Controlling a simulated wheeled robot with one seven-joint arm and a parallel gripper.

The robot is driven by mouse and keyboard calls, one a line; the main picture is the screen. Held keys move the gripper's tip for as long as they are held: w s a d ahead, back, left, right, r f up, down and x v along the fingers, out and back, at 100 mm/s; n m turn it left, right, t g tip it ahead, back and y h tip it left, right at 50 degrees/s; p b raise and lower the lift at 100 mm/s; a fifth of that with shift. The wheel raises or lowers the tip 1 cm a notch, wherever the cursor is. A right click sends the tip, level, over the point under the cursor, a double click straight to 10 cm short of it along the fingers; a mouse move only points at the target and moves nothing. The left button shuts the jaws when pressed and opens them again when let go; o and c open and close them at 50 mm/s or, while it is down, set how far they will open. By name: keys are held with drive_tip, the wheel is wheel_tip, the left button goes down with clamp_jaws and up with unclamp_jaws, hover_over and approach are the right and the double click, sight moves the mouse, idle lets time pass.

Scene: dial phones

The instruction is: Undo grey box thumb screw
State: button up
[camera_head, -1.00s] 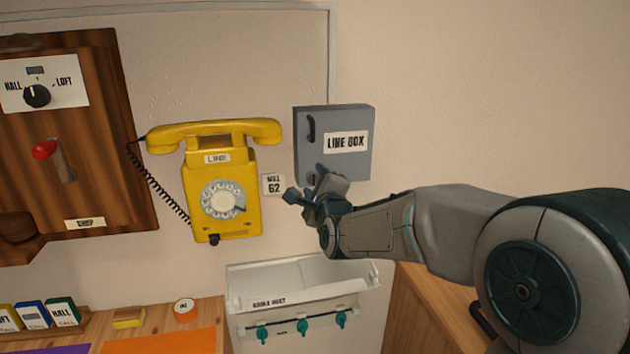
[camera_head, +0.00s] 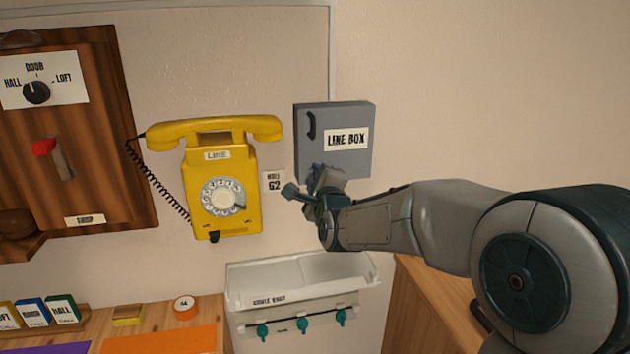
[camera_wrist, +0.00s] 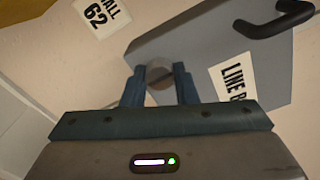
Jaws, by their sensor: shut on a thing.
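The grey line box (camera_head: 309,148) hangs on the wall right of the yellow phone, its door closed, with a dark handle (camera_head: 311,126) at upper left. In the wrist view the box (camera_wrist: 200,50) fills the upper middle. My gripper (camera_head: 316,178) is at the box's lower left front. In the wrist view its blue fingers (camera_wrist: 159,84) are shut on the round grey thumb screw (camera_wrist: 159,76), which has a dark slot across its face. The head view hides the screw behind my gripper.
A yellow dial phone (camera_head: 222,190) hangs left of the box, with a "62" wall label (camera_head: 273,182) between them. A white open-topped bin (camera_head: 245,279) with several teal knobs is below. A wooden panel (camera_head: 110,150) with a red lever is at far left.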

drive_tip(key=n+b, duration=1.2)
drive_tip(key=n, duration=0.6)
drive_tip(key=shift+r+n, duration=0.1)
drive_tip(key=shift+n, duration=0.3)
drive_tip(key=n, duration=0.5)
drive_tip(key=n+p, duration=0.1)
drive_tip(key=n, duration=0.4)
drive_tip(key=shift+a, duration=0.1)
drive_tip(key=n+p, duration=0.1)
drive_tip(key=n, duration=0.8)
drive_tip(key=shift+n+p, duration=0.35)
drive_tip(key=shift+n, duration=0.05)
